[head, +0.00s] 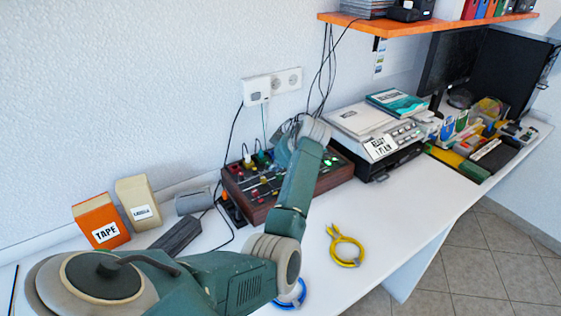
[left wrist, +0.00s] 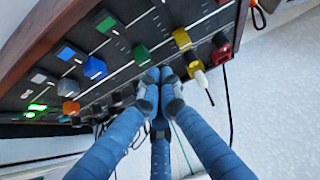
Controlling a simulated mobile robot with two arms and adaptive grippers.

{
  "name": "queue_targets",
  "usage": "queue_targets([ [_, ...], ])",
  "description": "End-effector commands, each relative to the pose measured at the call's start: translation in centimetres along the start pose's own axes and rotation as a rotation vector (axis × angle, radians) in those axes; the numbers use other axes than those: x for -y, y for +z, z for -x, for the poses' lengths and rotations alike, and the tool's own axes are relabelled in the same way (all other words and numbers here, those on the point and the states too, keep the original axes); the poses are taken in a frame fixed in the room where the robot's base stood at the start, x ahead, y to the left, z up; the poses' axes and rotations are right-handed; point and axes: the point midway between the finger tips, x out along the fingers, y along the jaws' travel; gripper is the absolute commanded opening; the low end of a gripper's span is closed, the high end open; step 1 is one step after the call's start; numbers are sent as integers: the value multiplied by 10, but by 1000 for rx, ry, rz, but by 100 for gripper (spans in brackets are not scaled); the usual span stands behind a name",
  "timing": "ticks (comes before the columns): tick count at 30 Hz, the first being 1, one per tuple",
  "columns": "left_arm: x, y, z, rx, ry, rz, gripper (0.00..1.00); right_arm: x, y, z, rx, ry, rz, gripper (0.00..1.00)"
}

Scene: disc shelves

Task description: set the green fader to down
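A wooden-sided control panel (head: 262,212) with coloured fader caps and knobs stands on the white desk against the wall. In the left wrist view its dark face (left wrist: 120,62) fills the upper part. A green cap (left wrist: 106,22) sits on a slot at the top, and a second green cap (left wrist: 141,54) is just above my fingertips. Which of them is the green fader is not clear. My left gripper (left wrist: 159,86) has its three blue fingers drawn together, tips close to the lower green cap; contact cannot be told. In the head view my arm hides part of the panel.
Blue (left wrist: 95,68), yellow (left wrist: 182,39) and red (left wrist: 221,50) caps crowd the panel around the fingers. A printer-like device (head: 375,135) stands to the right. Cables hang behind.

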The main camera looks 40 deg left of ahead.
Motion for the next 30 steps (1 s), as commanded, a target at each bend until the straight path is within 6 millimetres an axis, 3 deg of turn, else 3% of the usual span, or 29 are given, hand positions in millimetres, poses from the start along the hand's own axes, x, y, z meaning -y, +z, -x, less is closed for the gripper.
queue_targets([
  [3,0,-1,-13,0,-1,-1,0,2,0,1,0,-2,-1,40],
  [10,0,0,-20,0,1,1,0,3,0,1,0,-3,0,40],
  [18,0,1,-18,1,1,0,0,3,0,3,0,-3,1,40],
  [24,-1,17,-2,3,1,-4,0,3,-2,21,0,-3,1,40],
  [30,-1,22,-3,0,1,0,0,2,-2,20,0,-3,2,40],
])
